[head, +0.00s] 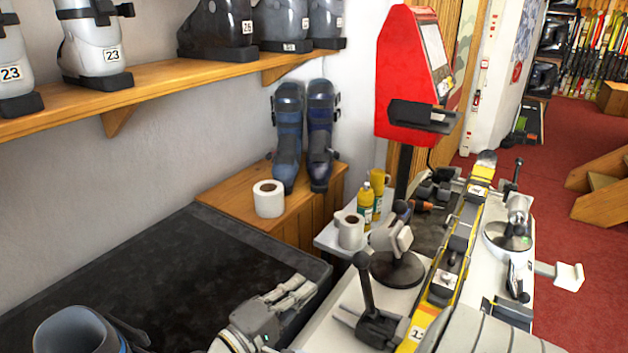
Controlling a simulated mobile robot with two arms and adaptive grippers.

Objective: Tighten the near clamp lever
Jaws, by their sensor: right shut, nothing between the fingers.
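The near clamp lever (364,282) is a black handle standing up, slightly tilted, from a dark clamp block (379,328) at the near end of the white bench. A yellow and black ski (442,284) runs along the bench beside it. My right gripper (305,290) is grey and white, with its fingers close together and empty. It is to the left of the lever, apart from it, over the edge of the dark mat. My left gripper is not in view.
A far lever (514,178) rises at the bench's far end. A red machine (410,75) stands behind. The dark mat (150,270) is mostly clear.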

